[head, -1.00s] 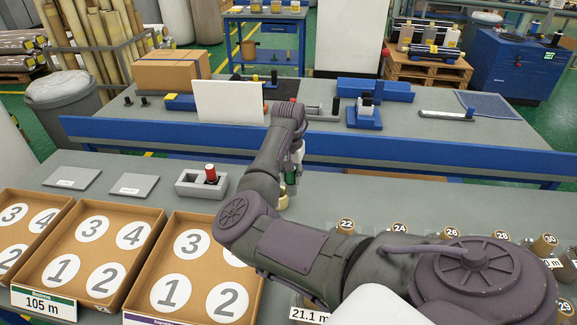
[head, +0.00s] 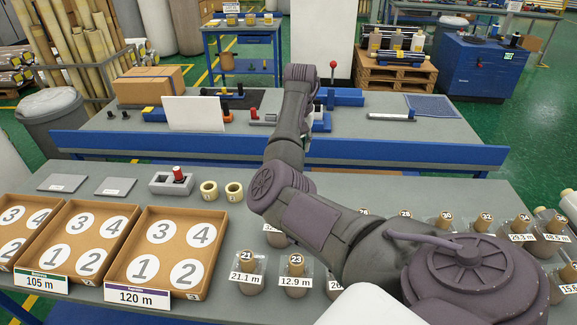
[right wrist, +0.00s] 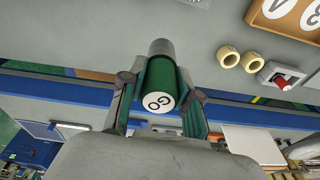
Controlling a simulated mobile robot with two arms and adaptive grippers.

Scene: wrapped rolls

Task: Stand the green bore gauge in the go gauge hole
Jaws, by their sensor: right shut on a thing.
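The green bore gauge (right wrist: 158,78) is a green cylinder with a grey metal end and a white GO label. My right gripper (right wrist: 160,95) is shut on it, one finger on each side, in the right wrist view. In the head view the arm hides most of this gripper and the gauge. The grey gauge block (head: 158,187) sits on the near table; its left hole (head: 161,179) looks empty and a red gauge (head: 179,174) stands in its right hole. The block (right wrist: 265,73) and red gauge (right wrist: 281,82) also show in the right wrist view, apart from my gripper. My left gripper is not in view.
Two cream rings (head: 209,190) stand right of the block. Two grey plates (head: 116,187) lie left of it. Numbered trays (head: 128,290) and several wrapped rolls (head: 296,262) line the front. A blue rail (head: 200,148) edges the table behind.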

